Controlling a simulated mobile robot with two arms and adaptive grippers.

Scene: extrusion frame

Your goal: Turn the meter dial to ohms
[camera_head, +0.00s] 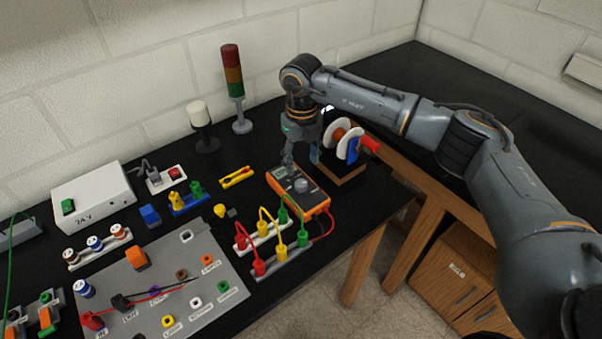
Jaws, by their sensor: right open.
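The orange multimeter (316,207) lies on the black bench near its front edge. Its grey round dial (301,186) shows in the middle of its face; the pointer setting is too small to read. My right gripper (300,159) points down over the back end of the meter, behind the dial in the picture. It is open, with nothing seen between its fingers. I cannot tell whether a fingertip touches the meter. My left gripper is not in view.
A wooden stand with white discs and a red end (370,145) is close right of my right gripper. Red, yellow and green plugs with leads (281,216) stand in front of the meter. A signal tower (234,85) stands behind. A grey panel (225,262) lies left.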

